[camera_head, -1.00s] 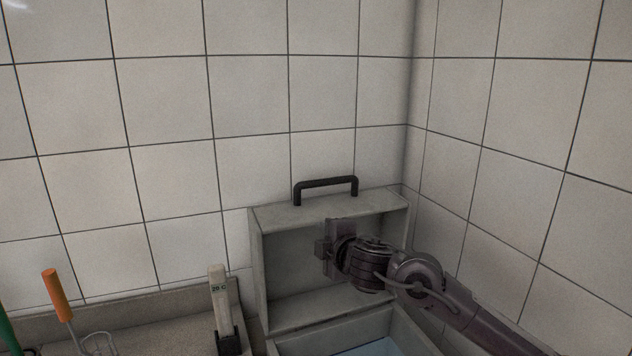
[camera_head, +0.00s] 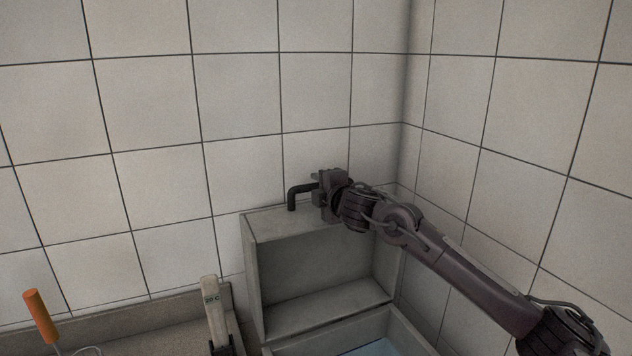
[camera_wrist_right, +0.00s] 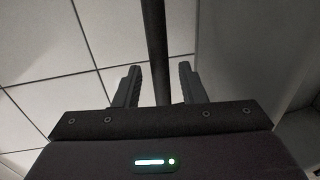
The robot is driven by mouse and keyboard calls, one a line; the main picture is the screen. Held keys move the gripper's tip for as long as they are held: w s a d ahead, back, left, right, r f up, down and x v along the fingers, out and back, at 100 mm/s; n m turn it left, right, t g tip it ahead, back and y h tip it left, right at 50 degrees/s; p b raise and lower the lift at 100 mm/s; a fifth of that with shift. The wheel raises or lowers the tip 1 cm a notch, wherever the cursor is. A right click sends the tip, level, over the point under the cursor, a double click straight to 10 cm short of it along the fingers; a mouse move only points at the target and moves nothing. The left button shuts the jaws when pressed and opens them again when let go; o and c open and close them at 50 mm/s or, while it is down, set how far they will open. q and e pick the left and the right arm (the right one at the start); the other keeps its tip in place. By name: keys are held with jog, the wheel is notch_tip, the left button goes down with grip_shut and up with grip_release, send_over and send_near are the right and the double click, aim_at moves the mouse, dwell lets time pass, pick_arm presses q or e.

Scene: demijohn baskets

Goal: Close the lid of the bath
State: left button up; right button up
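The bath's grey lid (camera_head: 300,222) stands open and upright at the back of the bath, its hollow inside facing me. A black bar handle (camera_head: 299,190) is on its upper edge; my right gripper hides the handle's right part in the head view. My right gripper (camera_head: 318,190) is at the handle. In the right wrist view, the handle bar (camera_wrist_right: 155,50) runs between the two spread fingers of the right gripper (camera_wrist_right: 160,85), with a gap on each side. Blue water shows in the bath (camera_head: 400,335) at the bottom. My left gripper is not in view.
A white thermometer-like stick marked "20 C" (camera_head: 213,310) stands in a dark holder left of the bath. An orange-handled tool (camera_head: 41,316) is at the far left. Tiled walls (camera_head: 230,90) close in behind and right of the lid.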

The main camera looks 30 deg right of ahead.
jog(key=shift+w+f, duration=0.15)
jog(key=shift+w, duration=0.55)
jog(key=shift+w+f, duration=0.15)
jog(key=shift+w, duration=0.2)
jog(key=shift+s, duration=0.15)
jog(key=shift+c, duration=0.5)
grip_shut()
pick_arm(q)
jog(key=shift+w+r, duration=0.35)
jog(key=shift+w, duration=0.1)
